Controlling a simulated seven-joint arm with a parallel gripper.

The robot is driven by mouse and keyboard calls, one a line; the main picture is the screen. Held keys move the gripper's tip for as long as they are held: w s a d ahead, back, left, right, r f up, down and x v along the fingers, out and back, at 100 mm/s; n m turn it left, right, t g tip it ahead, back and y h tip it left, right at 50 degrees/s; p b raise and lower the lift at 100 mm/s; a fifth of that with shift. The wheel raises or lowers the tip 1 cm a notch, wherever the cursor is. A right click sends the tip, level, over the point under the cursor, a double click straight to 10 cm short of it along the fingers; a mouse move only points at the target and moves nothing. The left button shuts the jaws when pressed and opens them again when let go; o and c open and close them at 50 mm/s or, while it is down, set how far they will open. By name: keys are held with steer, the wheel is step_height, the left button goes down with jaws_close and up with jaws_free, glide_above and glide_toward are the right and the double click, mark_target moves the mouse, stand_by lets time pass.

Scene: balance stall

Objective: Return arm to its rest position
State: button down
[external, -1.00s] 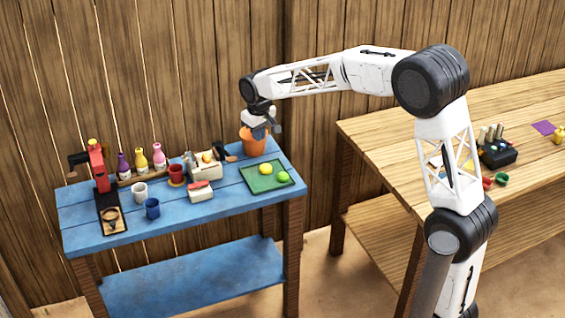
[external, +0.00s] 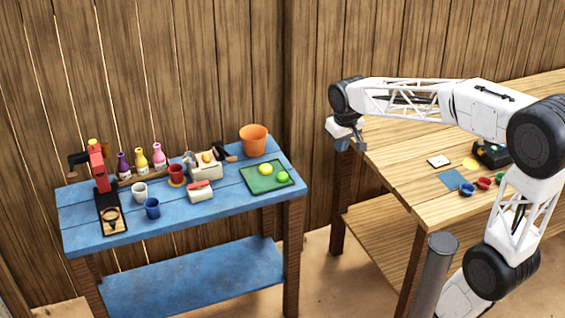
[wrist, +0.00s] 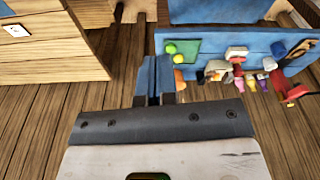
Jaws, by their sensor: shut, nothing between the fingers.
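My gripper (external: 347,143) hangs at the left end of the wooden table, in front of the plank wall, clear of the blue table. It is shut and empty. In the wrist view my gripper (wrist: 154,90) shows its two fingers together, with the floor and the blue table's edge beyond. My arm reaches across above the wooden table (external: 400,180) from the right.
The blue table (external: 225,205) holds an orange pot (external: 253,138), a green tray (external: 252,185) with round fruit, bottles, cups and a red press (external: 98,165). Small bowls, cards and a black box (external: 490,153) lie on the wooden table. Open floor lies between the tables.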

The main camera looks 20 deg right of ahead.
steer(key=s+d+f, duration=0.1)
steer(key=s+d, duration=0.1)
steer(key=s, duration=0.5)
steer(key=s+d+f+m, duration=0.1)
steer(key=s+d+f, duration=0.1)
steer(key=s, duration=0.5)
steer(key=s+d+f+m, duration=0.1)
steer(key=s+d, duration=0.2)
steer(key=s, duration=0.4)
steer(key=shift+s+d+f+t, duration=0.2)
steer(key=shift+d+f+t, duration=0.1)
steer(key=shift+t, duration=0.1)
steer(key=shift+w, duration=0.1)
